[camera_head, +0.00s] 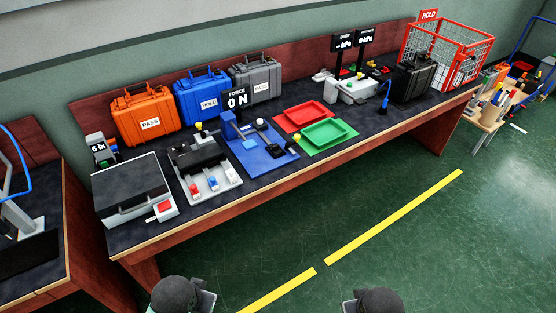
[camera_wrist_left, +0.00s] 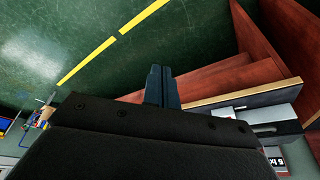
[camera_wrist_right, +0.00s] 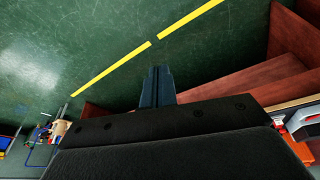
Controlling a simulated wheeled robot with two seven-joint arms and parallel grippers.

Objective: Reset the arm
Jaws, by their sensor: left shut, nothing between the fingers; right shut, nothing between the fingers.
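My left gripper (camera_wrist_left: 162,86) shows in the left wrist view with its two dark fingers together and nothing between them. It hangs over the green floor (camera_wrist_left: 100,85), with the wooden bench side to its right. My right gripper (camera_wrist_right: 157,86) shows in the right wrist view, also shut and empty over the floor. In the head view two dark round parts of my arms show at the bottom edge, in front of the bench and apart from it. The fingers are hidden there.
The long bench (camera_head: 260,180) carries an orange case (camera_head: 146,115), a blue case (camera_head: 203,97), a grey case (camera_head: 256,80), a red tray (camera_head: 304,116), a green tray (camera_head: 326,133) and a red wire basket (camera_head: 447,50). The floor before it, with a yellow line (camera_head: 395,217), is clear.

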